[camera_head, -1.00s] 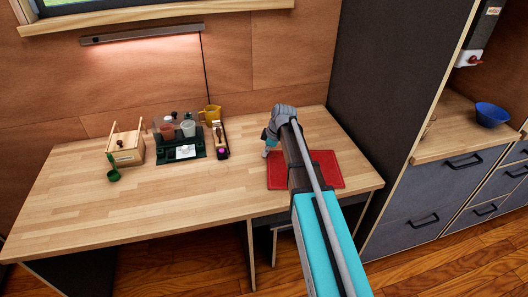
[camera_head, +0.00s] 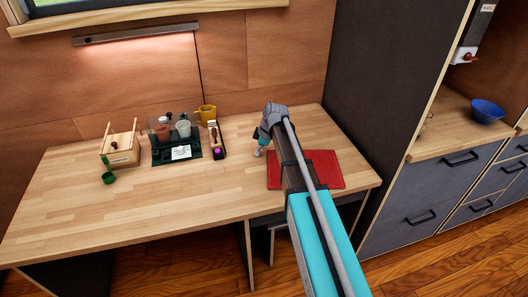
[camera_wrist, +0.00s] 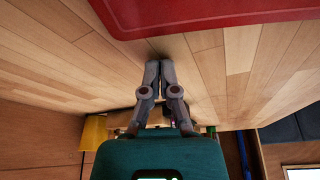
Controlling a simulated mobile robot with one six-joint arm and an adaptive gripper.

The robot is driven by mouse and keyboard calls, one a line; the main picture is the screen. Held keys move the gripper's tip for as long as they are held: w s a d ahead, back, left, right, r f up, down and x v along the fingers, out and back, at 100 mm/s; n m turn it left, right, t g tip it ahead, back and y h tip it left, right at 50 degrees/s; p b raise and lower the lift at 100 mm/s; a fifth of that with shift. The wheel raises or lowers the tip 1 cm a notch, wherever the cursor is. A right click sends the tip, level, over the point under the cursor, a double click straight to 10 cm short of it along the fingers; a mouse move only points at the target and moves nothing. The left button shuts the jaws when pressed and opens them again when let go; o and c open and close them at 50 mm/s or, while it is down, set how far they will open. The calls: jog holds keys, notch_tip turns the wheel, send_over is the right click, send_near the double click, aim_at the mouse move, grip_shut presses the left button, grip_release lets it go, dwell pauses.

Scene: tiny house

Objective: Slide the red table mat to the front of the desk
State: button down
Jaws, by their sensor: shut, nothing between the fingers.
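The red table mat (camera_head: 322,168) lies flat on the right part of the wooden desk (camera_head: 180,200), close to its front right corner. My arm crosses over the mat and hides part of it. My gripper (camera_head: 258,153) is beside the mat's back left corner, apart from it, with fingers pointing down. In the wrist view, the mat (camera_wrist: 200,14) fills the top edge, and my gripper (camera_wrist: 160,64) shows its fingertips together, empty, over bare wood. I cannot tell whether the tips touch the desk.
A dark tall panel (camera_head: 370,90) bounds the right side. The desk's front left is clear.

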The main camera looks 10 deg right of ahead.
jog(key=shift+a+r+p, duration=0.2)
jog(key=shift+r+p, duration=1.15)
jog(key=p+v, duration=0.6)
jog(key=v, duration=0.1)
jog(key=shift+p, duration=0.4)
jog(key=shift+d+r, duration=0.1)
jog(key=s+r+m+h+p, duration=0.1)
jog(key=s+m+p, duration=0.1)
jog(key=s+m, duration=0.5)
jog(key=s+r+m+g+h+p, duration=0.1)
jog(key=s+m, duration=0.6)
jog(key=s, duration=0.8)
jog(key=shift+s+r+h+p, duration=0.4)
jog(key=shift+r+h+p, duration=0.35)
jog(key=shift+h, duration=0.05)
